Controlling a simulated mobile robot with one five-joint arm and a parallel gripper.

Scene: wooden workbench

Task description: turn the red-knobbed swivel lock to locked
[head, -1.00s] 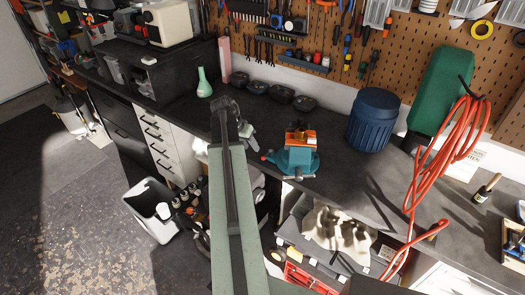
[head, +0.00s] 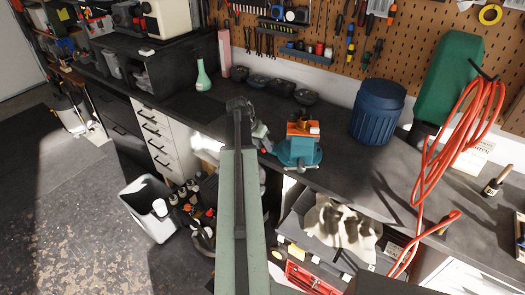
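A teal bench vise (head: 299,151) with an orange block (head: 303,128) at its top stands on the dark workbench. A small red knob (head: 264,151) shows at the left of the vise's base, and I take it to be the swivel lock's knob. The lock's setting is too small to read. My gripper (head: 262,137) hangs from the end of my arm just left of the vise, close above the red knob in the picture. I cannot tell whether they touch. The fingers are too small to show a gap.
A blue ribbed bin (head: 378,113), a green canister (head: 452,78) and a looped orange hose (head: 455,150) stand right of the vise. A green bottle (head: 203,76) and several dark bowls (head: 283,88) are behind and left.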

